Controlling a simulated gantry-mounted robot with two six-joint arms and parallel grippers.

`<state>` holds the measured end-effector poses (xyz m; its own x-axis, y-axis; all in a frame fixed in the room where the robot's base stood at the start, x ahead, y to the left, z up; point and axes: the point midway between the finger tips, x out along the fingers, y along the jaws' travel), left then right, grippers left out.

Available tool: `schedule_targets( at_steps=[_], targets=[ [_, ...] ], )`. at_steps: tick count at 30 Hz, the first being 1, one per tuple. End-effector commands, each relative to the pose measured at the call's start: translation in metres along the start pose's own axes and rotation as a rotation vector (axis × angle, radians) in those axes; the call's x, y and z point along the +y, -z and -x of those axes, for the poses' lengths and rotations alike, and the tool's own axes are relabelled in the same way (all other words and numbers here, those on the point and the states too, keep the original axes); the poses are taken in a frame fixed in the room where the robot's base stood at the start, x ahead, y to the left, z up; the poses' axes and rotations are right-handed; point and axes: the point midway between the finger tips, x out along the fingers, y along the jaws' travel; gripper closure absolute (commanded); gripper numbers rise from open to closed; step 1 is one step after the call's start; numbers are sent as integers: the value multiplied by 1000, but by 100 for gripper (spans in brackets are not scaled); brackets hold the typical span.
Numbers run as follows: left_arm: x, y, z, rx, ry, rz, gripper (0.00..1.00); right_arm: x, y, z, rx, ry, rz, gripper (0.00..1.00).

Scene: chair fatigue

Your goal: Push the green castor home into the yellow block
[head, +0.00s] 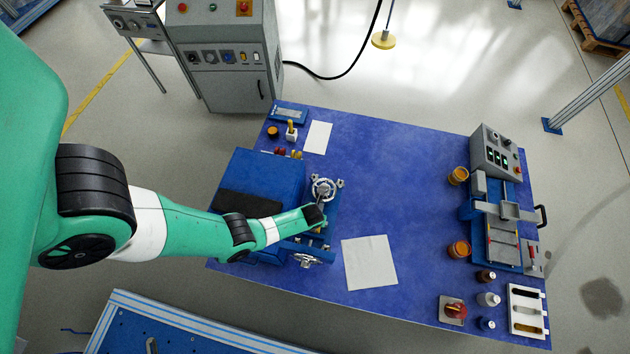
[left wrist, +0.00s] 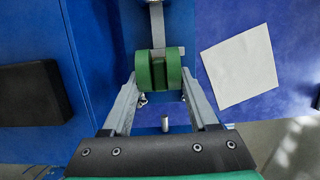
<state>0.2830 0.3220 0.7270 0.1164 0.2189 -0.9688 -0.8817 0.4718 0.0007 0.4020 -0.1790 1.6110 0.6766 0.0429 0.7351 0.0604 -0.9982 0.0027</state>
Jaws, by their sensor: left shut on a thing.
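The green castor (left wrist: 158,68), with two green wheels side by side, sits between the fingers of my left gripper (left wrist: 160,84) in the left wrist view. The gripper is shut on the castor, with a grey finger on each side. A grey bar reaches the castor from the top of that view. A short metal pin (left wrist: 165,123) shows between the fingers, nearer the wrist. In the head view my left gripper (head: 316,216) is over the blue machine's right side, and its own wrist hides the castor. I cannot make out the yellow block clearly in either view.
The blue machine (head: 268,178) has a black pad on top and a handwheel (head: 323,189) beside my gripper. A white sheet (head: 369,262) lies on the blue table to the right. A test device (head: 497,152) and small pots stand farther right. The table's middle is clear.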

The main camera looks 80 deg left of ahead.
Motion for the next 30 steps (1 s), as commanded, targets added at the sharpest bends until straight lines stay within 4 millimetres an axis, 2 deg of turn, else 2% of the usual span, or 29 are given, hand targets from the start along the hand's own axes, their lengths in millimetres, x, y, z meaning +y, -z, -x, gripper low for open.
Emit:
schedule_targets(
  at_steps=[20,21,26,30],
  targets=[
    [0,4,-18,0,0,0,89,0,-12,12,0,0,0,100],
    [0,4,-17,0,0,0,37,0,-11,12,0,0,0,100],
    [0,4,-16,0,0,0,8,0,-11,12,0,0,0,100],
    [0,4,-16,0,0,0,5,0,-11,12,0,0,0,100]
  ],
)
